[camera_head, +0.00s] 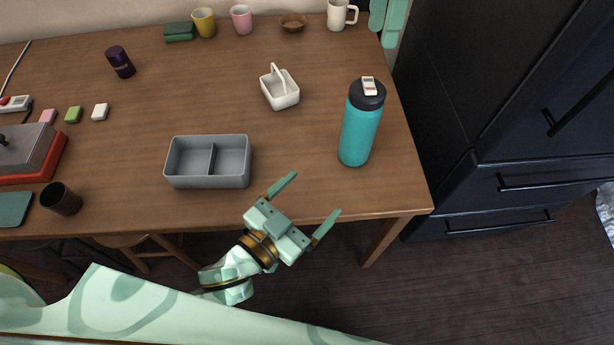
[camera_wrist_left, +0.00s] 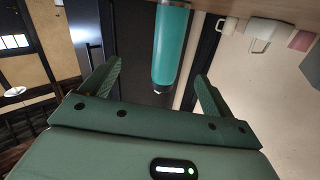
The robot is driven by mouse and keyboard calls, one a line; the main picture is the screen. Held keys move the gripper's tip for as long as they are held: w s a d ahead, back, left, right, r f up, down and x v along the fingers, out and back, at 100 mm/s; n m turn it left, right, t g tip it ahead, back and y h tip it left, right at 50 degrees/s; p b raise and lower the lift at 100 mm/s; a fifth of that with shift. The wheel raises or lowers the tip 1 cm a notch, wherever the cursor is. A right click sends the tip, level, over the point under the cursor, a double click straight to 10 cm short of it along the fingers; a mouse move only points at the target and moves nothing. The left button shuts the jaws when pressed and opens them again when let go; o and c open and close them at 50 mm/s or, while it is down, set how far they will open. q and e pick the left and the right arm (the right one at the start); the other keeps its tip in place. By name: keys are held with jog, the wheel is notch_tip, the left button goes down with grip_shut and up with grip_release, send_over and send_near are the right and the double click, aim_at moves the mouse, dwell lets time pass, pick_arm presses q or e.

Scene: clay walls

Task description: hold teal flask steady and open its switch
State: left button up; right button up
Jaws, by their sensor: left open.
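The teal flask (camera_head: 359,136) stands upright on the table near its right front corner. It has a black lid (camera_head: 366,99) with a small white switch (camera_head: 369,86) on top. My left gripper (camera_head: 316,194) is open and empty at the table's front edge, in front of and to the left of the flask, apart from it. In the left wrist view the picture is upside down.
A grey two-part tray (camera_head: 208,182) lies left of my gripper. A white basket (camera_head: 281,98) stands behind, left of the flask. Mugs, including a white one (camera_head: 337,16), and a brown bowl (camera_head: 293,22) line the back. Dark cabinets (camera_head: 500,150) stand right of the table.

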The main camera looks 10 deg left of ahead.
aim_at(360, 124)
pick_arm(q)
jog(key=w+d+r, duration=0.1)
jog(key=w+d, duration=0.1)
jog(key=w, duration=0.4)
jog(key=w+d+r+n, duration=0.1)
jog(key=w+d, duration=0.1)
jog(key=w, duration=0.3)
jog(key=w+d+n+t, duration=0.1)
jog(key=w+d, duration=0.1)
jog(key=w, duration=0.4)
jog(key=shift+w+d+r+y, duration=0.3)
jog(key=shift+d+r, duration=0.05)
jog(key=shift+r, duration=0.05)
